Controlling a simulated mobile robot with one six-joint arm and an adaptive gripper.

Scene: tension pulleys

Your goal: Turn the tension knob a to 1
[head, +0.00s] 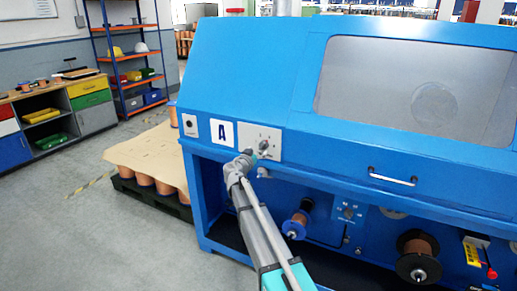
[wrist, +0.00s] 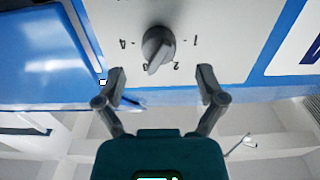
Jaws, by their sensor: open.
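The tension knob a is a grey dial (wrist: 158,48) with a raised bar grip on a light plate (wrist: 225,30). The wrist view shows the scale upside down: 1 is at the right, 2 at lower right and 4 at the left. The bar's lower end points down and slightly left, away from the 1. My gripper (wrist: 161,71) is open and empty, its two fingertips apart just below the knob in the wrist view, not touching it. In the head view my gripper (head: 250,153) is at the plate (head: 273,133), partly hiding the knob area.
The blue machine (head: 240,80) carries an A sign (head: 222,132) left of the plate and a smaller switch plate (head: 190,125). A door handle (head: 392,180) sticks out at the right. Spools (head: 298,222) sit below. Open floor lies to the left.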

